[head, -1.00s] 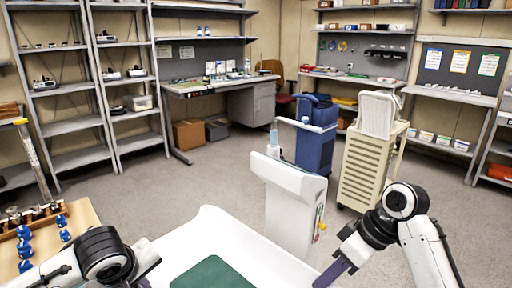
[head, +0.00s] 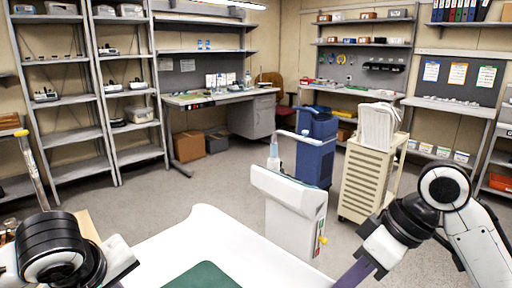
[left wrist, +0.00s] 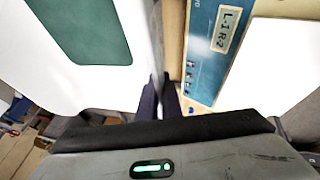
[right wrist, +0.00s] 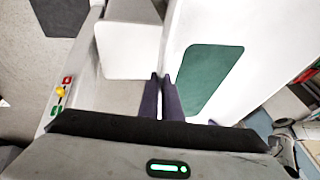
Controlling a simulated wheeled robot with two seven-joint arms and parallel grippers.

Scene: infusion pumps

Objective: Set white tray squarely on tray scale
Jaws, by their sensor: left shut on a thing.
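The white tray (head: 236,237) with a green pad (head: 205,278) fills the bottom middle of the head view. Its near part is cut off. My left gripper (left wrist: 157,97) is shut on the tray's rim on the left side. My right gripper (right wrist: 161,97) has its fingers close together at the opposite rim, apparently pinching it; its purple finger also shows at the rim in the head view.
A beige drawer cart (head: 367,178) and a blue cabinet (head: 316,150) stand beyond the white unit. A panel labelled L-1 R-2 (left wrist: 222,40) is close beside my left gripper. Shelves (head: 70,95) line the back. Grey floor is open at middle left.

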